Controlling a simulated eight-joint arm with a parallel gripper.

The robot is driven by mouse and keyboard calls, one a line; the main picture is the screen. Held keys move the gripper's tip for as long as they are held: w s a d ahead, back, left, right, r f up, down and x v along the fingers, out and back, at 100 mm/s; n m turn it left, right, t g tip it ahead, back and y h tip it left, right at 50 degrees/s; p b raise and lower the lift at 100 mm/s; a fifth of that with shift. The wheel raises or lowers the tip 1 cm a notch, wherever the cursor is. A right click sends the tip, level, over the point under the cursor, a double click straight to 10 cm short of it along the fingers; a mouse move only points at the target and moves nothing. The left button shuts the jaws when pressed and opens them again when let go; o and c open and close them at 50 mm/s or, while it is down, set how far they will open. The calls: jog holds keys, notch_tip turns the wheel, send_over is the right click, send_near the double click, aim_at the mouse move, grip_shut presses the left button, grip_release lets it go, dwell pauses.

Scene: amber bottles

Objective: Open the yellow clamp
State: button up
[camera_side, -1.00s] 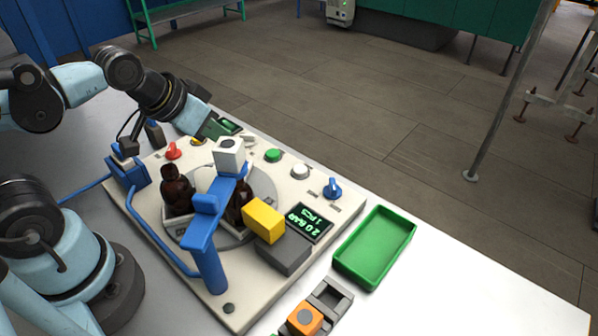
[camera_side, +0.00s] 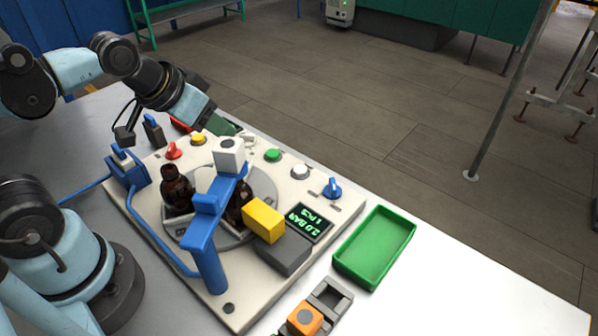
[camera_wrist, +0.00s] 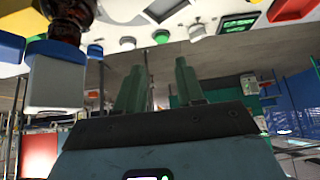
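A yellow block (camera_side: 263,221), apparently the yellow clamp, sits at a dark grey block (camera_side: 284,250) on the front right of the white fixture (camera_side: 325,214). I cannot tell how far the clamp is open. Yellow also shows at the left edge of the wrist view (camera_wrist: 10,48). Amber bottles (camera_side: 177,188) stand on the round plate, partly hidden by the blue arm (camera_side: 207,240) with its white block (camera_side: 229,155). My gripper (camera_wrist: 160,65) is empty, its two green fingers apart. In the side view, my gripper (camera_side: 226,130) is over the fixture's back edge, away from the yellow block.
The fixture carries a red knob (camera_side: 173,151), yellow button (camera_side: 198,138), green button (camera_side: 272,155), white button (camera_side: 300,171), blue knob (camera_side: 332,188) and lit display (camera_side: 309,222). A green tray (camera_side: 375,247) and an orange block (camera_side: 305,319) lie right and front.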

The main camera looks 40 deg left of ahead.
jog(key=o, duration=0.4)
jog(key=r, duration=0.9)
jog(key=shift+d, duration=0.2)
jog(key=n+g, duration=0.7)
jog(key=n, duration=1.1)
send_over(271, 219)
notch_tip(271, 219, down, 5)
jog(key=shift+f, duration=6.25)
jog(key=shift+c, duration=0.4)
